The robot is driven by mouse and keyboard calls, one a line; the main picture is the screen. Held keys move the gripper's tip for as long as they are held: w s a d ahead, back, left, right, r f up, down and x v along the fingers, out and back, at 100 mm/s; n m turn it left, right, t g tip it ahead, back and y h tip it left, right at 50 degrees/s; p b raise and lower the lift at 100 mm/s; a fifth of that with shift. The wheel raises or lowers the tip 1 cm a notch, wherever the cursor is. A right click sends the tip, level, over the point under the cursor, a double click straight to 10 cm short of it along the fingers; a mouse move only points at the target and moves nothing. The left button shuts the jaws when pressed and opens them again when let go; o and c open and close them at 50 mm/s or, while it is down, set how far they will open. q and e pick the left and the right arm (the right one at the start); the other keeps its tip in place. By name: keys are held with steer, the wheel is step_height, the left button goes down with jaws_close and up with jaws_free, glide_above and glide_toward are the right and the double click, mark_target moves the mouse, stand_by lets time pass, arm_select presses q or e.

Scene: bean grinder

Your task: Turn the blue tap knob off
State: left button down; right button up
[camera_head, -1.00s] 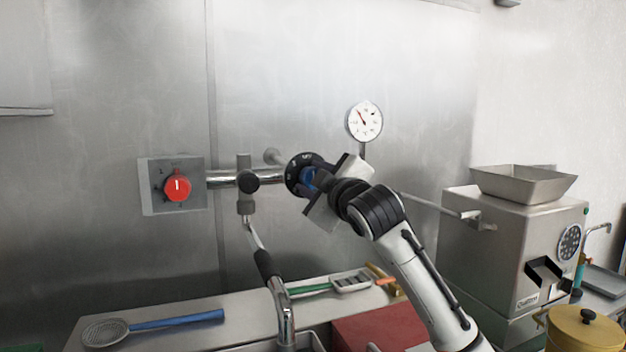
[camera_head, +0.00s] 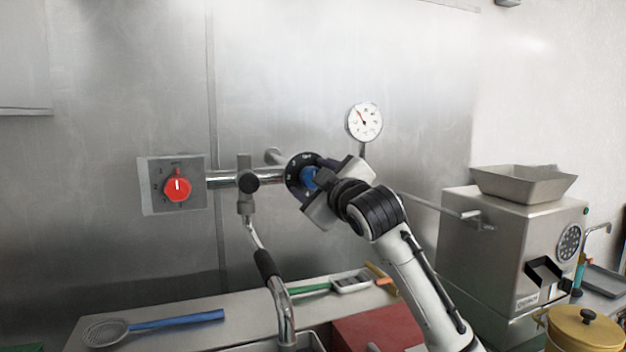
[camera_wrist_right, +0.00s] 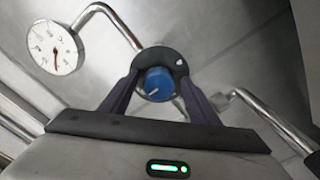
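The blue tap knob (camera_head: 309,178) sits on a round black dial (camera_head: 292,174) at the right end of the wall pipe. In the right wrist view the blue knob (camera_wrist_right: 158,82) shows a white pointer line toward its lower left. My right gripper (camera_head: 317,181) is at the dial. In the right wrist view its two dark fingers (camera_wrist_right: 160,88) stand on either side of the knob, with black dial showing between them and it. The gripper looks open around the knob. The head view hides part of the dial behind the gripper. My left gripper is not in view.
A red knob (camera_head: 177,187) on a grey plate is left of the pipe. A pressure gauge (camera_head: 365,122) is above right of the dial. A faucet with a black grip (camera_head: 266,262) hangs below the pipe. The steel grinder (camera_head: 510,245) stands at the right.

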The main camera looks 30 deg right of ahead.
steer(key=b+v, duration=0.2)
steer(key=v, duration=0.8)
steer(key=shift+s, duration=0.15)
stand_by(0.4)
